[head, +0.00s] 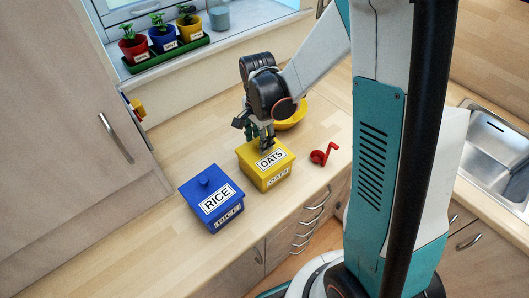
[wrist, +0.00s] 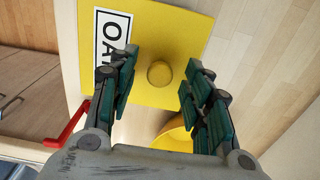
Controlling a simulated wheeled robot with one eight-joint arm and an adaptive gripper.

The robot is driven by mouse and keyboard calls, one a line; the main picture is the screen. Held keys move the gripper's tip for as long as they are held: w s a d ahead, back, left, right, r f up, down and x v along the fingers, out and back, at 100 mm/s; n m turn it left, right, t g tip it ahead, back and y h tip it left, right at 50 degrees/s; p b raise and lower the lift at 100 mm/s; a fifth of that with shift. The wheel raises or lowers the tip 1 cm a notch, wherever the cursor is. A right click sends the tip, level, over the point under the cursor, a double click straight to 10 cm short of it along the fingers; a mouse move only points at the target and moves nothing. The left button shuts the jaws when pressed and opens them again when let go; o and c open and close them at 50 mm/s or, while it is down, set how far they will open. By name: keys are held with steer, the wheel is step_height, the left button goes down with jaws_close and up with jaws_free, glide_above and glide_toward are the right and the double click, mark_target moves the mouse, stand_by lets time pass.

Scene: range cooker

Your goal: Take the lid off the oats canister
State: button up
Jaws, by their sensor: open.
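The yellow oats canister (head: 265,175) stands on the wooden counter, with its lid on and an OATS label on the lid and on the front. In the wrist view the yellow lid (wrist: 190,30) fills the upper middle, with its round knob (wrist: 159,74) at the centre. My gripper (head: 267,143) is right over the lid. In the wrist view my gripper (wrist: 158,70) is open, with one finger on either side of the knob and gaps to both. In the head view the gripper hides the knob.
A blue RICE canister (head: 212,200) stands to the left, close to the oats. A red scoop (head: 322,155) lies to the right. A yellow bowl (head: 292,116) is behind. Potted plants (head: 163,35) stand on the windowsill.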

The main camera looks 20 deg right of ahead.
steer(key=c, duration=1.1)
steer(key=shift+o, duration=0.2)
steer(key=shift+r, duration=0.15)
